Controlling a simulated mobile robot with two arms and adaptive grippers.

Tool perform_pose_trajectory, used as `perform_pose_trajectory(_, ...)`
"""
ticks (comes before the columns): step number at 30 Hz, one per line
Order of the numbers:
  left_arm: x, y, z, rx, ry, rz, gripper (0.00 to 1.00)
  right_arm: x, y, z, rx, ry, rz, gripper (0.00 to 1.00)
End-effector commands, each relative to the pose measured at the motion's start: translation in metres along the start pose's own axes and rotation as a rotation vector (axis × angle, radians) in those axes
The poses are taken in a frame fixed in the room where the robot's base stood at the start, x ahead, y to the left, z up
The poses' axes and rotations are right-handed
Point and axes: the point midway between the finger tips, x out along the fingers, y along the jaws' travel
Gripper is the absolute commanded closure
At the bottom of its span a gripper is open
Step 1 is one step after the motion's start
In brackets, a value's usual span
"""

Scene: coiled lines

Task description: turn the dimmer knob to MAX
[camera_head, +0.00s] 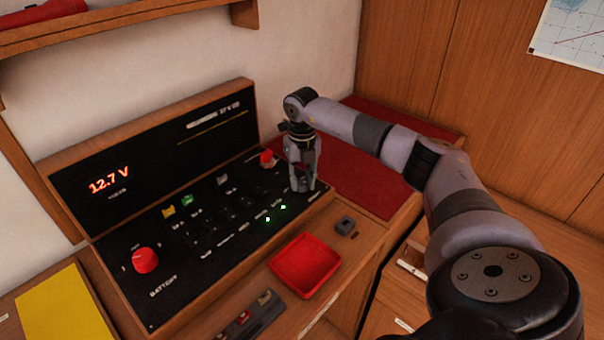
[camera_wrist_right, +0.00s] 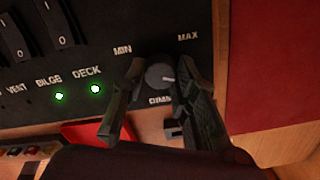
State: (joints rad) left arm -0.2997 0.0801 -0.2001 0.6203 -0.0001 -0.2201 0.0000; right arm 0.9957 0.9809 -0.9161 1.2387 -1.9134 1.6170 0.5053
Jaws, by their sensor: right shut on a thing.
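The dimmer knob (camera_wrist_right: 158,74) is a small dark grey round knob with a short light mark near its right side in the right wrist view. The MIN label (camera_wrist_right: 122,50) is at its upper left and the MAX label (camera_wrist_right: 188,37) at its upper right. My right gripper (camera_wrist_right: 165,88) has a finger on each side of the knob and is shut on it. In the head view my right gripper (camera_head: 303,187) reaches down to the right end of the black panel (camera_head: 130,235) and hides the knob. My left gripper is not in view.
Green lights for BILGE (camera_wrist_right: 59,96) and DECK (camera_wrist_right: 95,89) glow beside the knob. A red tray (camera_head: 304,264), a small grey box (camera_head: 345,225) and a strip of small parts (camera_head: 250,318) lie in front. A red BATTERY knob (camera_head: 145,260) is at the panel's left.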

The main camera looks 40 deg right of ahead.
Motion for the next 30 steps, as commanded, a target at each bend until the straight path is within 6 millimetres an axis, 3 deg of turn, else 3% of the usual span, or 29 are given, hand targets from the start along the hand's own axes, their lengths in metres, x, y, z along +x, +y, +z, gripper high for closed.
perform_pose_trajectory(23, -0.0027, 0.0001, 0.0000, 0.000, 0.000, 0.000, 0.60, -0.0021, -0.0013, 0.0018, 0.099, -0.006, 0.000, 1.00)
perform_pose_trajectory(24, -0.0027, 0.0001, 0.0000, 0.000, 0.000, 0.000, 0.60, -0.0021, -0.0013, 0.0018, 0.099, -0.006, 0.000, 0.71)
perform_pose_trajectory(30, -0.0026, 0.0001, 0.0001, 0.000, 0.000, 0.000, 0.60, -0.0011, -0.0007, 0.0009, 0.097, -0.003, 0.000, 0.57)
